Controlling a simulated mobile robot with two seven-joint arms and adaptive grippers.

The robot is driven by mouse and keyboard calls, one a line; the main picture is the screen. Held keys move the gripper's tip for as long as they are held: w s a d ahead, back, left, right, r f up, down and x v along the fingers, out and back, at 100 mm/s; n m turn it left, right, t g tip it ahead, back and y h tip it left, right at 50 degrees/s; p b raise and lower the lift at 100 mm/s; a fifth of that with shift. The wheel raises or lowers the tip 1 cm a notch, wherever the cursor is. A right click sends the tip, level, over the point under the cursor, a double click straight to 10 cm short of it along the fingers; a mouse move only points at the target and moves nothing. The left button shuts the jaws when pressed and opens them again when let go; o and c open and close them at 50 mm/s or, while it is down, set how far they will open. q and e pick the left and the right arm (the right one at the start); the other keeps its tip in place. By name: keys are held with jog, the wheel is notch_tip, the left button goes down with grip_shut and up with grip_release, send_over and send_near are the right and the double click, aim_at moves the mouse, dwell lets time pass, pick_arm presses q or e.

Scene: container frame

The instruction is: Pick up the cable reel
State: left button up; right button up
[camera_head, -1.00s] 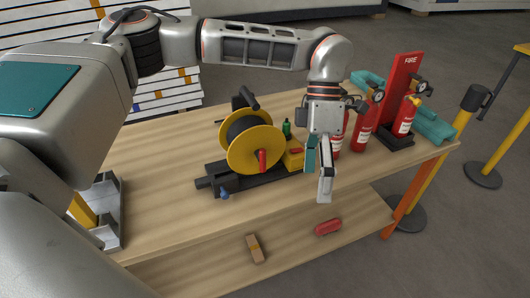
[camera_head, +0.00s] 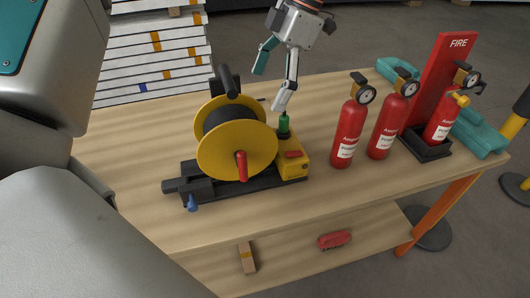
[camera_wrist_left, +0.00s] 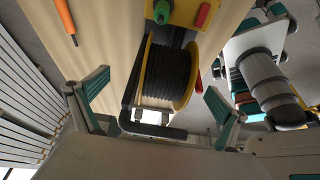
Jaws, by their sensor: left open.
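The cable reel (camera_head: 236,150) has yellow round flanges, a dark wound drum, a red crank knob and a black handle at its top. It stands upright on a black base (camera_head: 250,184) on the wooden table.
A yellow box (camera_head: 291,158) with a green knob (camera_head: 283,123) adjoins the reel. Red extinguishers (camera_head: 349,135) stand to the right, near a red FIRE panel (camera_head: 448,70). A slim orange item (camera_wrist_left: 66,18) shows in the wrist view. The tabletop (camera_head: 130,150) left of the reel is clear.

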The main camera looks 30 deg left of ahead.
aim_at(252, 117)
pick_arm(q)
jog(key=b+x, duration=0.1)
jog(key=x, duration=0.2)
jog(key=s+x, duration=0.1)
jog(key=x, duration=0.3)
jog(key=shift+r+b, duration=0.2)
jog(key=shift+b, duration=0.15)
jog(key=shift+s+a+f, duration=0.1)
jog(key=shift+s+f, duration=0.05)
jog(key=shift+f, duration=0.3)
jog(key=shift+r, duration=0.1)
jog(key=c, duration=2)
jog(key=shift+o, duration=0.2)
jog(key=shift+r, duration=0.1)
